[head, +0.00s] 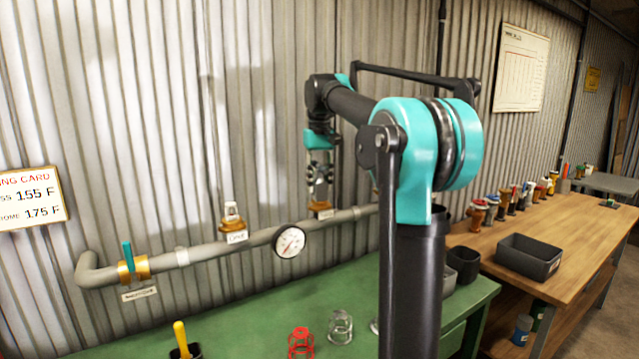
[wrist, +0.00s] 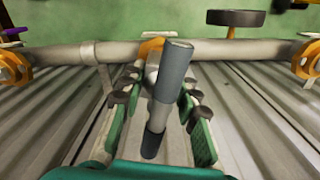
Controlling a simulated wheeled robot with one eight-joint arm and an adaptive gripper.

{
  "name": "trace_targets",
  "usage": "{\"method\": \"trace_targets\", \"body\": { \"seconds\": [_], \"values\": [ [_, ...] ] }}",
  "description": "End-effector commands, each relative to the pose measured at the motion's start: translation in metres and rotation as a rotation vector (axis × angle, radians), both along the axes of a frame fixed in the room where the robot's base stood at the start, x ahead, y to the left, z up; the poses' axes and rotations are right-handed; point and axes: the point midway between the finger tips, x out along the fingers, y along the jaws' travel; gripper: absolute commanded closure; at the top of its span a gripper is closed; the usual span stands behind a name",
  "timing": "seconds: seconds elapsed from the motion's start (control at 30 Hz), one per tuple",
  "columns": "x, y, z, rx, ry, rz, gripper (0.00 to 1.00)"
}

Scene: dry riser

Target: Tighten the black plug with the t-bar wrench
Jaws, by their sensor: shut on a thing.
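My gripper (head: 319,178) is above the right part of the wall pipe in the head view, pointing down. In the wrist view it is shut on the t-bar wrench (wrist: 177,62). The wrench's pale bar with dark grey ends lies between the green finger pads. A brass collar (wrist: 150,47) on the pipe shows just behind the wrench. The black plug cannot be made out; the wrench and fingers cover this spot. Whether the wrench touches a fitting cannot be told.
The grey pipe (head: 208,252) carries a teal-handled valve (head: 128,262), a labelled fitting (head: 234,222) and a round gauge (head: 290,242). The green table (head: 245,315) below holds a red wire cage (head: 300,343) and a clear one (head: 340,327). A wooden bench (head: 585,235) with a dark tray (head: 528,258) stands right.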

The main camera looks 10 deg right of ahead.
Motion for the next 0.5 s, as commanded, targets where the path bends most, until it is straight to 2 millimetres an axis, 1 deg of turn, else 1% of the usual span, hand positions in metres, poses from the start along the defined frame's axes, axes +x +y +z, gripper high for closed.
{"method": "trace_targets", "body": {
  "seconds": [0.1,0.3,0.5],
  "values": [
    [0.0001,0.0000,0.0001,0.000,0.000,-0.029,1.00],
    [0.0001,0.0000,0.0001,0.000,0.000,0.076,1.00],
    [0.0000,0.0000,0.0001,0.000,0.000,0.078,1.00]
  ]
}}
